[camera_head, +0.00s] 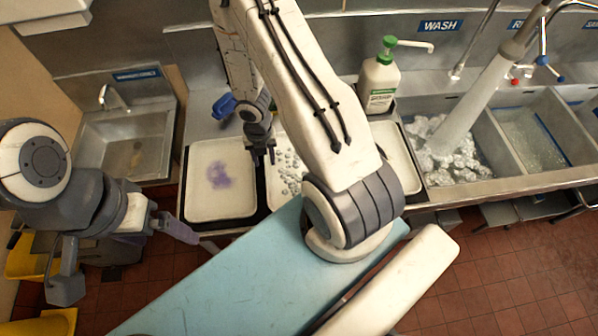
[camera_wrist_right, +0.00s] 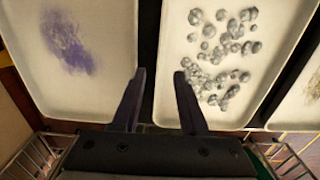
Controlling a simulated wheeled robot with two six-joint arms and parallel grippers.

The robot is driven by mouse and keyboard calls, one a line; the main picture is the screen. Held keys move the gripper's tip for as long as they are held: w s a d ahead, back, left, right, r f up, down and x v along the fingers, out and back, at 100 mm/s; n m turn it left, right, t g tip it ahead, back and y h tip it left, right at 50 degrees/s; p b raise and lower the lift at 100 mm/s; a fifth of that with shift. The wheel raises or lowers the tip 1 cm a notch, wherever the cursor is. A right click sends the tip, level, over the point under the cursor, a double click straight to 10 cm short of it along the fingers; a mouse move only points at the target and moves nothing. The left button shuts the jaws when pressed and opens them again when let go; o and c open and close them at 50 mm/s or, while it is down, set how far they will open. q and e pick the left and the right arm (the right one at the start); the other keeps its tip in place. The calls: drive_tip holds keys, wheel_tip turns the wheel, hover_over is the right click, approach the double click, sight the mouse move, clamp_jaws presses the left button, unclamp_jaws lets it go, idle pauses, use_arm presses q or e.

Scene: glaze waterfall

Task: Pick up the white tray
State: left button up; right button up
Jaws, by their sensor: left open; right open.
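Three white trays lie side by side on the counter. The left tray (camera_head: 238,202) has a purple stain; it also shows in the right wrist view (camera_wrist_right: 90,98). The middle tray (camera_head: 282,199) holds many grey, bubble-like lumps and is partly hidden by my right arm; it shows more fully in the right wrist view (camera_wrist_right: 182,40). The right tray (camera_head: 396,146) is mostly behind my arm. My right gripper (camera_head: 262,153) is open and empty over the boundary between the left and middle trays. My left gripper (camera_head: 128,262) is open and empty, left of and in front of the left tray.
A white bottle with a green pump (camera_head: 379,84) stands behind the right tray. A blue object (camera_head: 224,105) lies behind the left tray. Dark strips separate the trays.

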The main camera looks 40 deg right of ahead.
sight(266, 170)
wheel_tip(266, 170, down, 5)
drive_tip(key=b, duration=0.4)
drive_tip(key=shift+a+b, duration=0.1)
drive_tip(key=shift+b, duration=0.3)
drive_tip(key=shift+r, duration=0.1)
clamp_jaws()
idle(0.8)
